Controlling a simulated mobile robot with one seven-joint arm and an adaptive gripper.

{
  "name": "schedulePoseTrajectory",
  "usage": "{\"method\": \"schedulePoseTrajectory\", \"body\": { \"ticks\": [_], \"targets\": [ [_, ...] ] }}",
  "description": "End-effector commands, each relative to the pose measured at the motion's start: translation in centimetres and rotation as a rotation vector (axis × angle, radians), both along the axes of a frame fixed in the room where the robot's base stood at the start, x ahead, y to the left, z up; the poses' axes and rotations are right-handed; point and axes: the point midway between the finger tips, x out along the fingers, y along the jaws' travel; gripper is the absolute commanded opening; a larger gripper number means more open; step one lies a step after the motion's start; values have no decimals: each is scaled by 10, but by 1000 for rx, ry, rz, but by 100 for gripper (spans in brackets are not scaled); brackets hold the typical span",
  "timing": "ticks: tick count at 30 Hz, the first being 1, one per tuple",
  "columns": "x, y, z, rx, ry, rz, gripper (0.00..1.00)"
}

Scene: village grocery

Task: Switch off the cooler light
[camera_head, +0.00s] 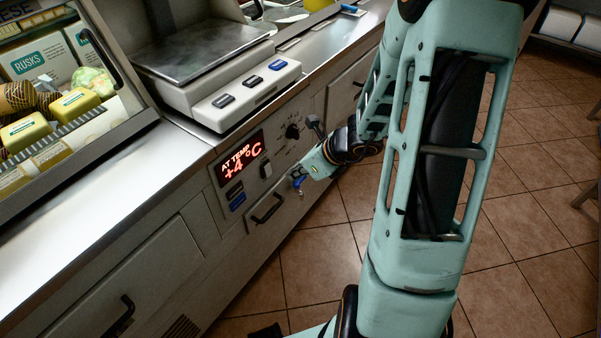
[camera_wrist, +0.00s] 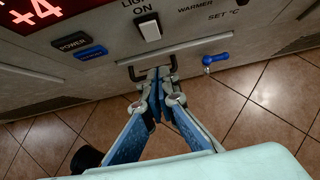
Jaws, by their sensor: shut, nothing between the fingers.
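The cooler light switch is a white rocker (camera_wrist: 149,29) on the grey control panel, with "LIGHT" and "ON" lettering beside it in the wrist view. In the head view the switch (camera_head: 266,170) sits just right of the red display. My gripper (camera_wrist: 155,75) is shut and empty, its fingertips below the switch in the wrist view, in front of a dark drawer handle. The tips look apart from the switch; whether they touch the handle is unclear. In the head view my gripper (camera_head: 300,174) is right of the switch, partly hidden by my arm.
The red display (camera_head: 241,159) reads AT TEMP +4°C. A POWER button (camera_wrist: 72,41) and a blue button (camera_wrist: 91,52) lie left of the switch. A dark knob (camera_head: 292,131), blue lever (camera_wrist: 215,59) and drawer handle (camera_head: 267,208) are close by. A scale (camera_head: 205,55) stands above.

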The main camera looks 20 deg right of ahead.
Motion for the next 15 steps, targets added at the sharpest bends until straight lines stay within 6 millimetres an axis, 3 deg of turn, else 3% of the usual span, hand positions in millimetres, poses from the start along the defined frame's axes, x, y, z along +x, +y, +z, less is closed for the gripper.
{"method": "schedulePoseTrajectory", "body": {
  "ticks": [1, 5, 15],
  "targets": [
    [5, 5, -15, 2, 3, 2, 0],
    [18, 15, -36, 2, 2, 1, 0],
    [50, 36, -38, 0, 0, 1, 0]
  ]
}}
